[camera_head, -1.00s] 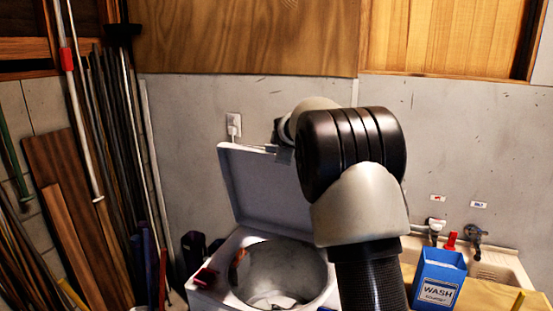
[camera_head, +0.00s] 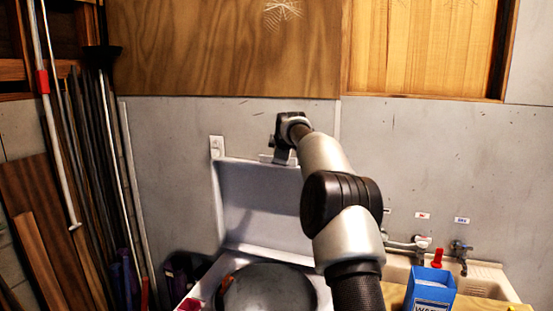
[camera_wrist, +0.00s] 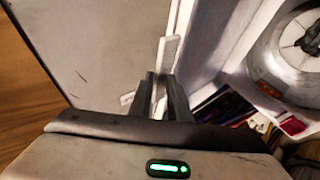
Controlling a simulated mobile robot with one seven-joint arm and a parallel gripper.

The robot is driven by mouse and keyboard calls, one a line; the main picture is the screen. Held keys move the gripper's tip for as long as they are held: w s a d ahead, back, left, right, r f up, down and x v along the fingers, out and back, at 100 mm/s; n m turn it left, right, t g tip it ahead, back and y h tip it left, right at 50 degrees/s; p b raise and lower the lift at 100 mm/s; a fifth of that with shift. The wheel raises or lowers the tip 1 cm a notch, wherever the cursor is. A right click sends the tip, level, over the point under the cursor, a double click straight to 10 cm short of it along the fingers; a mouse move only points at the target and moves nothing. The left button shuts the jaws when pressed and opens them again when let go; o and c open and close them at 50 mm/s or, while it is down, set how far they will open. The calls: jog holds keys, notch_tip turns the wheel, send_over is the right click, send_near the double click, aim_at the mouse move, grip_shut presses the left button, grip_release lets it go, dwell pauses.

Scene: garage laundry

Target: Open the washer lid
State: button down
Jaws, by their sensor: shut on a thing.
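The washer is white with a round metal drum (camera_head: 268,290) at the bottom of the head view. Its lid (camera_head: 258,205) stands raised, roughly upright, near the wall behind the opening. My gripper (camera_head: 281,157) is at the lid's top edge, toward its right side. In the wrist view, my gripper's fingers (camera_wrist: 161,92) are closed around a thin white edge of the lid (camera_wrist: 187,35). The drum also shows at the upper right of that view. My arm covers the right part of the lid and washer in the head view.
A grey wall (camera_head: 410,160) with an outlet (camera_head: 217,147) is close behind the lid. A blue box (camera_head: 431,290) stands by the sink and taps (camera_head: 461,250) at right. Long poles and boards (camera_head: 45,210) lean at left. Red and dark items lie beside the drum.

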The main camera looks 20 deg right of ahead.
jog(key=shift+f, duration=0.1)
dwell(0.3)
jog(key=c, duration=1.9)
grip_release()
jog(key=shift+w, duration=0.1)
jog(key=shift+o, duration=0.2)
jog(key=b+v, duration=0.5)
jog(key=v, duration=1.2)
jog(key=shift+s, duration=0.25)
